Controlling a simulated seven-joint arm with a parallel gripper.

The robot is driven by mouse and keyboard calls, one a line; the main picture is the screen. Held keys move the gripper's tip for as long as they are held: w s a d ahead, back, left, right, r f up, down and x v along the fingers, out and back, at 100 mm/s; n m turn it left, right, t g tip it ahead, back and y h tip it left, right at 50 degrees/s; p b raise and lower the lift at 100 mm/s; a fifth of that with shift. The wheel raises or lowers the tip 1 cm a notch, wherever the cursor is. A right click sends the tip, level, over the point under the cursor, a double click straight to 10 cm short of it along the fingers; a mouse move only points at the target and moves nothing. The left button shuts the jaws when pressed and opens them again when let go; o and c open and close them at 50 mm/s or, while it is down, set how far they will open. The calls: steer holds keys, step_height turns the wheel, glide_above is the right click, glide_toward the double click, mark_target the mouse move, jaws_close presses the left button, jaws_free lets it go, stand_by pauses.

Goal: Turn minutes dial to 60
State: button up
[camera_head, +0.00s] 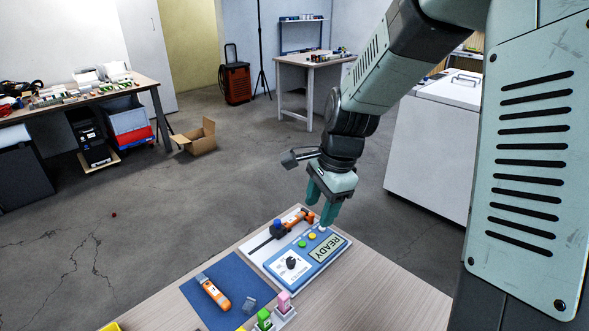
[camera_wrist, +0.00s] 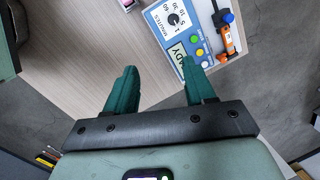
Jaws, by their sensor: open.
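The minutes dial is a black knob (camera_head: 291,263) on a white scale face on a blue panel (camera_head: 325,251) with a READY display. The dial also shows at the top of the wrist view (camera_wrist: 174,19), with numbers around it and the word MINUTES beside it. I cannot tell which number it points to. My gripper (camera_head: 317,212) is open and empty, above the panel's far right end and apart from the dial. In the wrist view its green fingers (camera_wrist: 159,66) are spread, the right one overlapping the panel's edge in the picture.
Green (camera_head: 301,244) and yellow (camera_head: 312,236) buttons sit beside the display. An orange-and-black tool (camera_head: 300,219) lies behind the panel. A blue mat (camera_head: 232,290) holds an orange device (camera_head: 213,292). Green (camera_head: 264,318) and pink (camera_head: 284,302) items stand in front. The table's right side is clear.

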mark_target(291, 260)
steer(key=w+a+f+m, duration=0.1)
steer(key=f, duration=0.6)
steer(key=w+a+f+m+y, duration=0.1)
steer(key=w+a+f+m, duration=0.1)
steer(key=f, duration=0.5)
steer(key=w+a+f+m+y, duration=0.1)
steer(key=a+f+m, duration=0.1)
steer(key=f, duration=0.5)
steer(key=shift+w+a+f+g, duration=0.2)
steer(key=shift+w+g, duration=0.2)
jaws_close()
